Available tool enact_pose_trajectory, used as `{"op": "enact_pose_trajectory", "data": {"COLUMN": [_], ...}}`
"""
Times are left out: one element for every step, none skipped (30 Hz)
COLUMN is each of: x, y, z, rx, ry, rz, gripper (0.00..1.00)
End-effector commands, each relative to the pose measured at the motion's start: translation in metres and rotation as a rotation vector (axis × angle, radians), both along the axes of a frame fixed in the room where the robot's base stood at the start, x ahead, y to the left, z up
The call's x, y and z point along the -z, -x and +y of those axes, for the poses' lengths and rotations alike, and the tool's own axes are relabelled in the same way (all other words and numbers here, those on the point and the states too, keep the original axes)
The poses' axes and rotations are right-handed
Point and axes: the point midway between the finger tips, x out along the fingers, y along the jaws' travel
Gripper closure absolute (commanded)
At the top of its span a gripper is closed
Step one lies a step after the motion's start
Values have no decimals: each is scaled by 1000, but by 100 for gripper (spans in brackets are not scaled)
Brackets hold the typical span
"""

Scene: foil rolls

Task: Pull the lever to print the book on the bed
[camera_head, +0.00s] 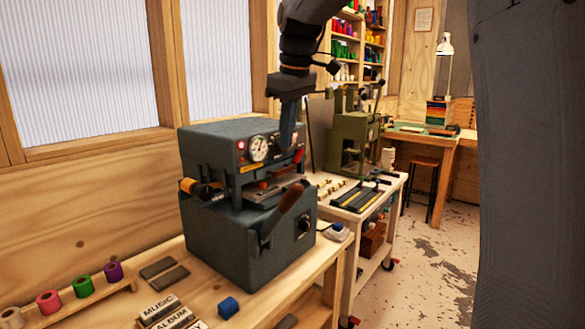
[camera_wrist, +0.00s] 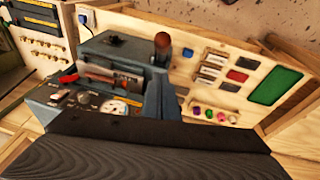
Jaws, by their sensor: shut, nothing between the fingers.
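The blue-grey press (camera_head: 215,228) stands on the wooden bench, with a round gauge on its upper front. Its lever (camera_head: 290,198) has a brown handle and leans upward at the front right. The handle also shows in the wrist view (camera_wrist: 162,42), just beyond my fingertips. My gripper (camera_head: 287,142) points down in front of the press's upper right part, above the lever; it is shut and empty. In the wrist view my gripper (camera_wrist: 160,92) appears apart from the handle. A reddish flat thing, perhaps the book (camera_wrist: 108,76), lies on the bed, partly hidden. An orange foil roll (camera_head: 188,186) sits at the press's left.
Coloured foil rolls (camera_head: 82,287) stand on a rack at the front left. A green machine (camera_head: 352,145) stands on a trolley behind, right of the press. Floor is clear farther right.

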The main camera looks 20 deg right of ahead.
Motion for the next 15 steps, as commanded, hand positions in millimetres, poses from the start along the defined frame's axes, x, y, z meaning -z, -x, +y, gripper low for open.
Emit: {"op": "enact_pose_trajectory", "data": {"x": [9,15,23,29,34,42,47,53,59,62,65,70,73,76,80], "y": [-1,-3,-5,-6,-8,-10,-11,-13,-14,-11,-9,-7,-6,-5,-4], "z": [1,0,0,1,1,2,2,2,3,-1,-3,-6,-8,-9,-10], "rx": [0,1,2,2,2,2,2,2,2,4,5,5,5,4,4], "ry": [0,0,0,0,0,0,0,0,-1,0,-1,-1,-1,-1,-1], "rz": [4,5,5,5,5,4,5,4,4,2,2,2,2,2,2], "gripper": [100,100,100,100,100,100,100,100,100,100,100,100,100,100,100]}}
